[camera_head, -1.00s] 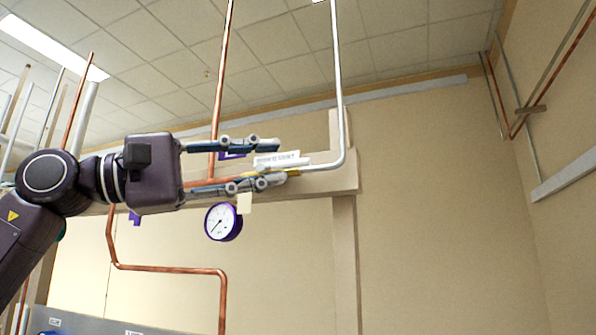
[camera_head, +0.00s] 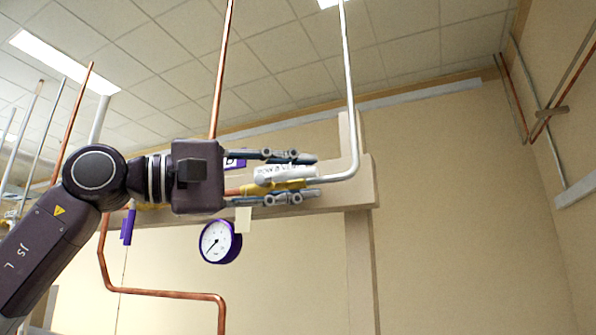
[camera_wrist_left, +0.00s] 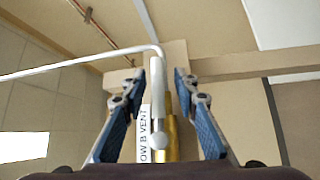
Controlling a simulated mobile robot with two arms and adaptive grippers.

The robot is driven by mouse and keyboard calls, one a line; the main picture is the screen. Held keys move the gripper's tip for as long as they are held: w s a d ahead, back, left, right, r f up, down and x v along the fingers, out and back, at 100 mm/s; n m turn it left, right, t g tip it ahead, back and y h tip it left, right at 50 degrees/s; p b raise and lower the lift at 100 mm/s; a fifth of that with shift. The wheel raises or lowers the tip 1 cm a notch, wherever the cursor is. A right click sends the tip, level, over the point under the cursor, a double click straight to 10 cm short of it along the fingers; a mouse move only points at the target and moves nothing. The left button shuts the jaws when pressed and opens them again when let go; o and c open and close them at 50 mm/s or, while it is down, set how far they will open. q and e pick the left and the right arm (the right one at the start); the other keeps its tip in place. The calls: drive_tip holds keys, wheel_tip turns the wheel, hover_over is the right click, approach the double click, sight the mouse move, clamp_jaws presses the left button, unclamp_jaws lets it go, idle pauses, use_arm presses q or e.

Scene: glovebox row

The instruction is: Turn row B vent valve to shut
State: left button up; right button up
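The row B vent valve shows as a yellow body (camera_head: 290,186) on the horizontal pipe, with a white tag (camera_head: 284,173) in front of it. In the left wrist view the tag (camera_wrist_left: 145,132) reads "ROW B VENT", beside the yellow body (camera_wrist_left: 172,138) and a grey rod with a rounded end. My left gripper (camera_head: 316,176) is open, one finger above the valve and one below. In the left wrist view its fingers (camera_wrist_left: 167,85) stand on both sides of the valve, seemingly apart from it. The handle's exact angle is hard to tell. My right gripper is not in view.
A white pipe (camera_head: 349,85) bends down into the valve's right end. A copper pipe (camera_head: 222,70) rises behind my gripper. A purple-rimmed gauge (camera_head: 216,242) hangs below, near a blank pale tag (camera_head: 243,219). A beige beam (camera_head: 345,190) runs behind.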

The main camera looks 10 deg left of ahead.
use_arm(q)
drive_tip(key=shift+s, duration=0.15)
drive_tip(key=shift+s+r, duration=0.1)
drive_tip(key=shift+s, duration=0.05)
clamp_jaws()
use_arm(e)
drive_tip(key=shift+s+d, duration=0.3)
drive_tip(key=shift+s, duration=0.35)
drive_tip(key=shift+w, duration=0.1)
